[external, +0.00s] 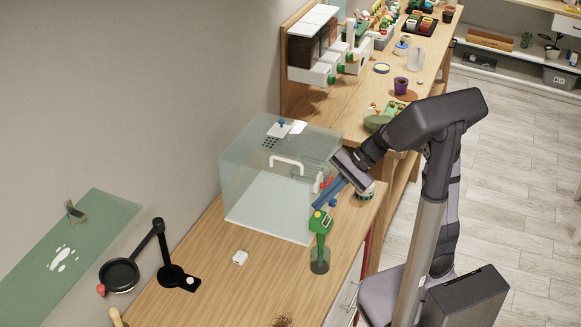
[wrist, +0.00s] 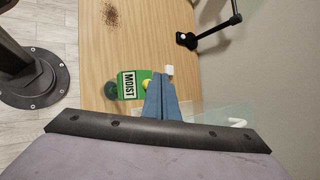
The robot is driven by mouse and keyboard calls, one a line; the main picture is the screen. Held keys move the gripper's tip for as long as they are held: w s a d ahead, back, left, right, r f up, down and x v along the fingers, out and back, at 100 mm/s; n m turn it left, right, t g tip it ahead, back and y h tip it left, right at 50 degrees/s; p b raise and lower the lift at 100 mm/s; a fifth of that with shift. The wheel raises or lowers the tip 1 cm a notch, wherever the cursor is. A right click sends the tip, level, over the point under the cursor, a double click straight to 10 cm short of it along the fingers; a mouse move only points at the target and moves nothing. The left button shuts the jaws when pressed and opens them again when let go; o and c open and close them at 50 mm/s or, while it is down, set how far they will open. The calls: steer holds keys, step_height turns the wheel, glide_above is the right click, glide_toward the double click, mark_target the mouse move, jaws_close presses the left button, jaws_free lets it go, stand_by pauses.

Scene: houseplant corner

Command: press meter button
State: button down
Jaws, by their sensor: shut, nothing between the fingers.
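The green moisture meter (external: 319,225) stands upright in a small dark translucent holder (external: 320,262) near the bench's front edge. In the wrist view the meter (wrist: 128,74) shows a white panel reading MOIST. Its yellow button (wrist: 146,84) sits beside that panel, partly behind my fingers. My gripper (wrist: 158,76) has blue fingers, shut with nothing between them. In the external view my gripper (external: 317,206) points down and left, its tips just above the meter's head. I cannot tell whether the tips touch the button.
A clear glass case (external: 245,190) stands close behind the meter. Brown crumbs (external: 283,321) lie near the front. Bare wood lies between these things.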

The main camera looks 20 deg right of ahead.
steer(key=shift+f, duration=0.2)
steer(key=shift+f+b, duration=0.3)
steer(key=shift+f, duration=0.2)
stand_by(0.8)
steer(key=shift+r, duration=0.1)
steer(key=shift+r+p, duration=0.55)
steer(key=shift+r, duration=0.1)
step_height(320, 180, up, 6)
steer(key=p, duration=0.5)
stand_by(0.4)
steer(key=shift+w, duration=0.1)
